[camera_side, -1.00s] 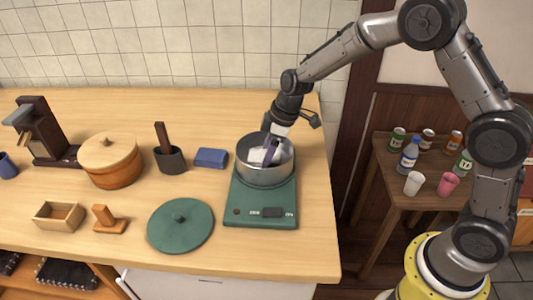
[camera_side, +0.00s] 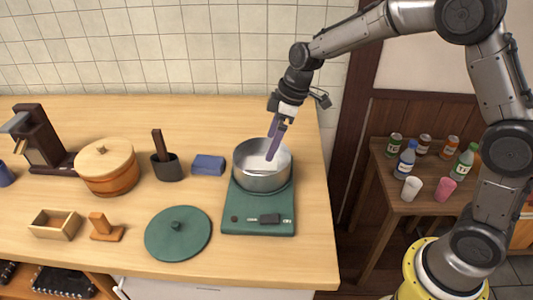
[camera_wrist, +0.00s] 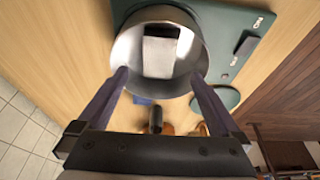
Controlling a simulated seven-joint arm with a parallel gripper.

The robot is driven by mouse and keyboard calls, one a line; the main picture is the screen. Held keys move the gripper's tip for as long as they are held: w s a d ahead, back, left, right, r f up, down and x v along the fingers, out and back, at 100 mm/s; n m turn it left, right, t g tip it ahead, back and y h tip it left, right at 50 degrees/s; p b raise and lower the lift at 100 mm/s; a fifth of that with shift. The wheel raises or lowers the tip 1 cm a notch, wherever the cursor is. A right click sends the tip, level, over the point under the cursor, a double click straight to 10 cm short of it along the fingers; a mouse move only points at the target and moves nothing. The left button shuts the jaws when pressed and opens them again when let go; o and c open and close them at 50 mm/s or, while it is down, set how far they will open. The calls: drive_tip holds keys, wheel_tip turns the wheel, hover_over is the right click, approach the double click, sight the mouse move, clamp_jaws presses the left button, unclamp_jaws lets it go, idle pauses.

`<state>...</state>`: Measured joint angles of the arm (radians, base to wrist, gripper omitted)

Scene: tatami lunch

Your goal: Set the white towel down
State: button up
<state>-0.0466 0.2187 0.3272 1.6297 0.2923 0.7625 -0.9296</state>
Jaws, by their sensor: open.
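The white towel (camera_wrist: 160,55) lies inside the steel pot, seen in the wrist view as a pale folded block on the pot's floor. In the side view the pot wall mostly hides it. The steel pot (camera_side: 262,180) stands on the green stove (camera_side: 259,226); it also shows in the wrist view (camera_wrist: 127,48). My gripper (camera_side: 269,156) is above the pot, pointing down, its purple fingertips at about the rim in the side view. In the wrist view my gripper (camera_wrist: 158,76) has its fingers wide apart with nothing between them.
A green lid (camera_side: 178,240) lies left of the stove. A blue block (camera_side: 208,165), a dark holder (camera_side: 167,168) and a lidded wooden tub (camera_side: 107,173) stand farther left. A side table (camera_side: 407,210) with bottles and cups is at right. The counter's front right is clear.

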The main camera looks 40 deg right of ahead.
drive_tip(key=s+d+r+m+t, duration=0.1)
drive_tip(key=s+d+r+m, duration=0.15)
drive_tip(key=s+r, duration=0.7)
drive_tip(key=s+d+m+t+h, duration=0.1)
drive_tip(key=s+d+m, duration=0.1)
drive_tip(key=s, duration=0.8)
drive_tip(key=s+d+m+t+h, duration=0.1)
drive_tip(key=s+m, duration=0.3)
drive_tip(key=s, duration=0.6)
drive_tip(key=shift+d+r, duration=0.25)
drive_tip(key=shift+d, duration=0.3)
